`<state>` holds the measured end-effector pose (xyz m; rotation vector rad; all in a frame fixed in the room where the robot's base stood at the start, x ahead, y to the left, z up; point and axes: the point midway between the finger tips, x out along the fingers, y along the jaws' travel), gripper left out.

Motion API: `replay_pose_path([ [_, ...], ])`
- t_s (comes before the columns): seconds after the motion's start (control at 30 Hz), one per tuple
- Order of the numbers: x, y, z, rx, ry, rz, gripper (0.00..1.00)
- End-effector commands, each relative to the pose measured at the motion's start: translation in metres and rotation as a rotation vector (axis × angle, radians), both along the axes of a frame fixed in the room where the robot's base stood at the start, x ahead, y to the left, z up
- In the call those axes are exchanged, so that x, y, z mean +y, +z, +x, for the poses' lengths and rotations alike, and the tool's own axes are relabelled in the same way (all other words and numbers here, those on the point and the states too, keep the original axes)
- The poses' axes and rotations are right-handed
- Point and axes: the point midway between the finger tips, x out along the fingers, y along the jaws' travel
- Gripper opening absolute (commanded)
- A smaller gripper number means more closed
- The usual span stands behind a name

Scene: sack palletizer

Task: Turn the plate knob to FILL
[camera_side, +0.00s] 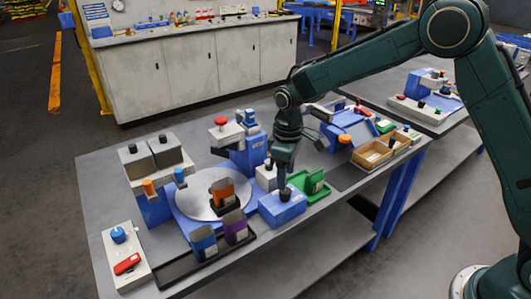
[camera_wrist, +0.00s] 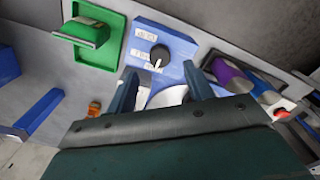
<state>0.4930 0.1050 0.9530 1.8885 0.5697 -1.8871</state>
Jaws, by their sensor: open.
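The plate knob (camera_wrist: 158,52) is a round black knob with a white pointer line, on top of a blue box (camera_wrist: 175,38). In the wrist view the pointer points down the picture, and small white labels lie beside the knob; their words are too small to read. In the side view the blue box (camera_side: 270,212) stands at the table's front edge, with the black knob (camera_side: 285,195) on top. My gripper (camera_side: 284,180) hangs above the knob, pointing down. In the wrist view my gripper (camera_wrist: 162,76) is open and empty, its two blue fingers apart and the knob beyond them.
A green tray (camera_wrist: 112,18) with a green block is beside the blue box. A round metal plate (camera_side: 188,198) carries an orange box (camera_side: 222,192). A wooden tray (camera_side: 375,160) is to the right.

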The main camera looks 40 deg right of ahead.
Motion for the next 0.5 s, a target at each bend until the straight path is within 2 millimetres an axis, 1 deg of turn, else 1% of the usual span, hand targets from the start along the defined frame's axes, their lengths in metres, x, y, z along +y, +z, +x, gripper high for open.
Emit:
replay_pose_path([
  [0.03, 0.000, -0.009, -0.001, 0.005, 0.000, -0.001, 0.52],
  [0.2, 0.000, -0.031, 0.000, 0.003, 0.000, -0.001, 0.52],
  [0.33, 0.000, -0.043, 0.000, 0.002, 0.000, 0.000, 0.52],
  [0.5, 0.000, -0.051, 0.000, 0.000, 0.000, 0.000, 0.52],
])
